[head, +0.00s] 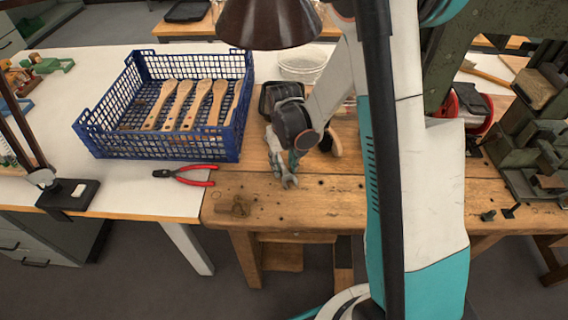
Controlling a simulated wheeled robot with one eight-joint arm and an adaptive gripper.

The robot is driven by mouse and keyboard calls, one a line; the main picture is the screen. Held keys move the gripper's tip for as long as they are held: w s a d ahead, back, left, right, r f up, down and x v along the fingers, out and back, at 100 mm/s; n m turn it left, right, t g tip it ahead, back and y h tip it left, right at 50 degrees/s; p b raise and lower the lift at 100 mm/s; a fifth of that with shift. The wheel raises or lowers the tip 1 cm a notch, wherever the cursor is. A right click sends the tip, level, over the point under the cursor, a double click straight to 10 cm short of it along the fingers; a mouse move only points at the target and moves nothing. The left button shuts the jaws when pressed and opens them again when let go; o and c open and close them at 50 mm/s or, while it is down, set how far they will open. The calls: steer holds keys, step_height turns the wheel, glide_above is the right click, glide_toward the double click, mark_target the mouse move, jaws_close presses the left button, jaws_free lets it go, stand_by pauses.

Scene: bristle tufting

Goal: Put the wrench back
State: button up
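A grey metal wrench (289,182) shows its open-jawed end on the wooden workbench, near the front edge. The rest of it is hidden behind my wrist and gripper. My gripper (280,165) points down at the bench right at the wrench, below my dark wrist joint. Its fingers are small and partly covered, so I cannot tell whether they are closed on the wrench or only beside it. I also cannot tell whether the wrench touches the bench.
A blue crate (118,153) holding several wooden brush bodies (191,104) stands left on the white table. Red-handled pliers (190,176) lie before it. A lamp shade (268,22) hangs above. A dark container (268,98) stands behind my wrist. A green machine (520,140) stands right.

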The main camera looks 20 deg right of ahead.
steer(key=s+r+t+p, duration=0.2)
steer(key=s+r, duration=0.1)
steer(key=r, duration=0.9)
steer(key=s+r+t+p, duration=0.1)
steer(key=s+r+p, duration=0.25)
steer(key=r, duration=0.85)
steer(key=s+r+t+b, duration=0.1)
steer(key=s+r+t, duration=0.3)
steer(key=s, duration=0.7)
steer(key=shift+s+a+r, duration=0.2)
steer(key=shift+a+r, duration=0.2)
steer(key=shift+r, duration=0.3)
